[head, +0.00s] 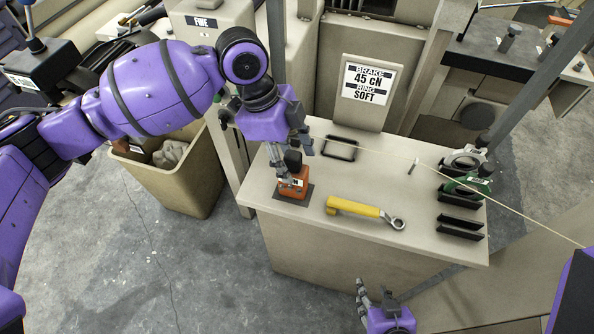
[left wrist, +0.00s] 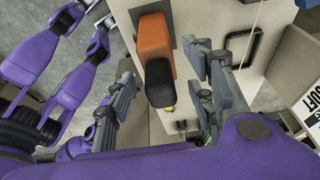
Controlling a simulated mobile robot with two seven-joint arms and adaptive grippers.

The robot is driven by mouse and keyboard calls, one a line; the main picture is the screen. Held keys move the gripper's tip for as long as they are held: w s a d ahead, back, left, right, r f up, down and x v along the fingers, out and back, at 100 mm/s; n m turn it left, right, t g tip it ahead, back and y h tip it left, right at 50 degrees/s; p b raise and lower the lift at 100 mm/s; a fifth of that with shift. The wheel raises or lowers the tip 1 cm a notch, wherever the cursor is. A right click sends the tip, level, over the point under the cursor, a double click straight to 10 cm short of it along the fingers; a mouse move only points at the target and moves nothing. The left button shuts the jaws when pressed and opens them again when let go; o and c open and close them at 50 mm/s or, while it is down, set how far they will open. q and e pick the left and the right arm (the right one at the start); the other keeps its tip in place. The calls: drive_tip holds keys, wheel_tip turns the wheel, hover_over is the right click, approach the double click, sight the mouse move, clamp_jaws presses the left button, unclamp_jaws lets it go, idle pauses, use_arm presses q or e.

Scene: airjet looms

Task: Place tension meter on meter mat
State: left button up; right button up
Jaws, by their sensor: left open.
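The tension meter (head: 292,184), an orange body with a black upper part, sits upright on a dark square mat (head: 278,191) at the table's left end. It also shows in the left wrist view (left wrist: 154,40), its black end towards my gripper. My left gripper (head: 287,153) is open just above the meter. In the left wrist view its fingers (left wrist: 165,88) stand on either side of the meter's black end, with visible gaps, and do not grip it. My right gripper (head: 375,298) is low in front of the table, away from the meter; its opening is unclear.
A yellow-handled wrench (head: 362,210) lies right of the meter. Black holders (head: 460,225) and a green-and-grey tool (head: 467,182) stand at the right end. A black frame (head: 340,149) lies behind. A sign (head: 369,82) rises at the back. A bin (head: 172,180) stands left.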

use_arm(q)
drive_tip(key=v, duration=0.4)
drive_tip(key=shift+a+r, duration=0.1)
drive_tip(key=shift+r, duration=0.2)
drive_tip(key=shift+a+r, duration=0.15)
drive_tip(key=shift+r, duration=0.35)
use_arm(e)
drive_tip(key=shift+s+d+f, duration=0.15)
drive_tip(key=shift+s, duration=0.3)
use_arm(q)
drive_tip(key=shift+w, duration=0.1)
use_arm(e)
drive_tip(key=shift+w, duration=0.1)
drive_tip(key=shift+a, duration=0.2)
